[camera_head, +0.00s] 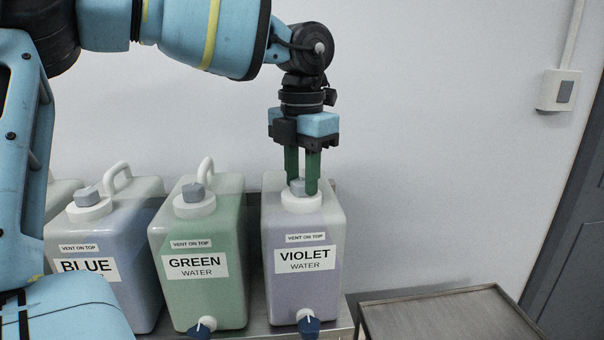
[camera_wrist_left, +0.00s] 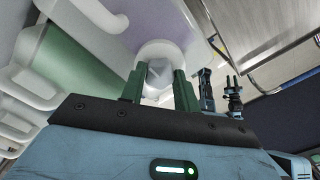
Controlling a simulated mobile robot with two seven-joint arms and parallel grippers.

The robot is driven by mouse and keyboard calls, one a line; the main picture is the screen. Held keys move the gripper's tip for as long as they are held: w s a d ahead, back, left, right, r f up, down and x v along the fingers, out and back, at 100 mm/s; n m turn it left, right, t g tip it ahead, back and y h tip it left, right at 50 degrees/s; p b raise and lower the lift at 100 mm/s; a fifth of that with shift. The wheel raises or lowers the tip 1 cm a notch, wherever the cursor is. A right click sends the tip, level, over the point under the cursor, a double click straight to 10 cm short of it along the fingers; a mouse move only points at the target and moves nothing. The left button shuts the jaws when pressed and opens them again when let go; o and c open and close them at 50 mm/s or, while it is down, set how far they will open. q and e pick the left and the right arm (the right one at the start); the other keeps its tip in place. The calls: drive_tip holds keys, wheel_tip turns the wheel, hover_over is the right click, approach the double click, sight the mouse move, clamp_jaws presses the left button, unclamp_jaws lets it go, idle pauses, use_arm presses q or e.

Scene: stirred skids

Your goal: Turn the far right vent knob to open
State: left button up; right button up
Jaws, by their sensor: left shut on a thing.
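The far right vent knob (camera_head: 297,187) is a small grey knob on the white cap of the violet water jug (camera_head: 303,225). My left gripper (camera_head: 302,190) comes down on it from above, with its green fingers on either side of the knob. The gripper is shut on the knob. In the left wrist view the knob (camera_wrist_left: 158,75) shows between the two green fingers (camera_wrist_left: 160,88), which partly hide it. My right gripper is not clearly seen in the head view.
The green water jug (camera_head: 197,255) stands left of the violet one, with the blue water jug (camera_head: 115,250) beyond it. Blue taps (camera_head: 309,327) stick out at the front. A low metal table (camera_head: 440,315) is at the right. A wall switch (camera_head: 559,90) is higher up.

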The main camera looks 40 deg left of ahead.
drive_tip(key=shift+f, duration=0.15)
use_arm(q)
drive_tip(key=n+b, duration=0.1)
drive_tip(key=n, duration=0.2)
drive_tip(key=shift+f+b, duration=0.15)
drive_tip(key=shift+b, duration=0.15)
drive_tip(key=n+b, duration=0.1)
drive_tip(key=n, duration=0.3)
drive_tip(key=shift+n, duration=0.4)
drive_tip(key=n+b, duration=0.1)
drive_tip(key=n, duration=0.1)
drive_tip(key=shift+n, duration=0.4)
drive_tip(key=n, duration=0.5)
drive_tip(key=shift+b, duration=0.4)
drive_tip(key=n, duration=0.6)
drive_tip(key=shift+r, duration=0.2)
use_arm(e)
drive_tip(key=s+f+g, duration=0.1)
drive_tip(key=s+f, duration=0.2)
drive_tip(key=f, duration=0.2)
drive_tip(key=shift+a+f, duration=0.2)
drive_tip(key=shift+f, duration=0.05)
use_arm(q)
drive_tip(key=shift+n, duration=0.3)
use_arm(e)
drive_tip(key=shift+s, duration=0.1)
use_arm(q)
drive_tip(key=o, duration=1)
